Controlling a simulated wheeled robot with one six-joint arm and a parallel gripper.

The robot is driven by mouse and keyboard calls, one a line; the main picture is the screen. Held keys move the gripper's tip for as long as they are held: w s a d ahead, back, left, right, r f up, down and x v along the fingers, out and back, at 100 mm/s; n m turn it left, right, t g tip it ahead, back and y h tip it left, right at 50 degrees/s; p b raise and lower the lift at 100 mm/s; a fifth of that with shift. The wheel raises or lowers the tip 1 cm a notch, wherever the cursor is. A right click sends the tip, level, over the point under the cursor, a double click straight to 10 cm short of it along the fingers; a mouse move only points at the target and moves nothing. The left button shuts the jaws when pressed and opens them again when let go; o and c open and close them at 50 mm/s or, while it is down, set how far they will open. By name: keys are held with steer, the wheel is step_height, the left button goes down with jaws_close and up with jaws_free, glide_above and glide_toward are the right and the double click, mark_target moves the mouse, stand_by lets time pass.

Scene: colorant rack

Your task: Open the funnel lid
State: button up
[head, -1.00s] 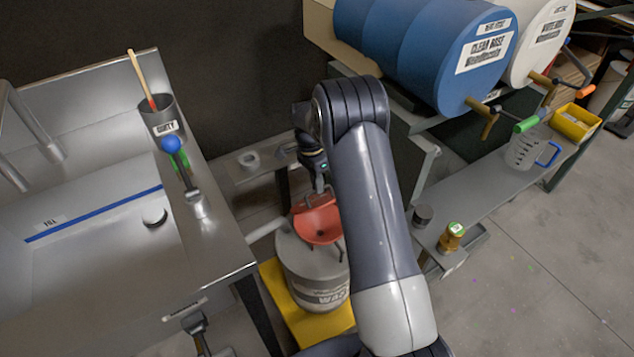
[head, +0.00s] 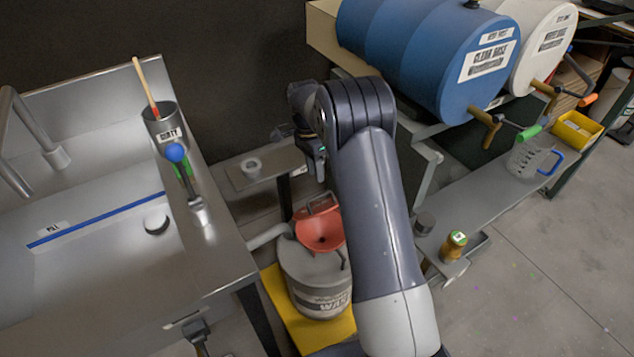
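The red funnel (head: 320,232) sits on top of the grey waste drum (head: 315,288). Its bowl faces up and its inside is visible. A dark-edged flap or handle (head: 322,202), which looks like the lid, stands up at the funnel's far rim, so the bowl looks uncovered. My gripper (head: 320,178) is above and behind the funnel, apart from the flap. Its fingers are small, dark and partly behind my arm, so I cannot tell whether they are open. My arm hides the right side of the drum.
A metal sink (head: 95,290) with a dirty-tools cup (head: 165,125) is at left. A small shelf (head: 235,180) stands behind the drum. At right are a blue barrel (head: 430,50), a white barrel (head: 535,45) and a bench (head: 480,205) with a clear jug (head: 525,158). The drum stands on a yellow base (head: 290,315).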

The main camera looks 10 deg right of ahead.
mark_target(320, 196)
steer(key=shift+v, duration=1.65)
steer(key=shift+f, duration=0.1)
steer(key=x, duration=1)
steer(key=shift+s+f+b, duration=0.15)
steer(key=shift+f+b, duration=0.2)
steer(key=shift+d+f, duration=0.1)
steer(key=shift+s, duration=0.3)
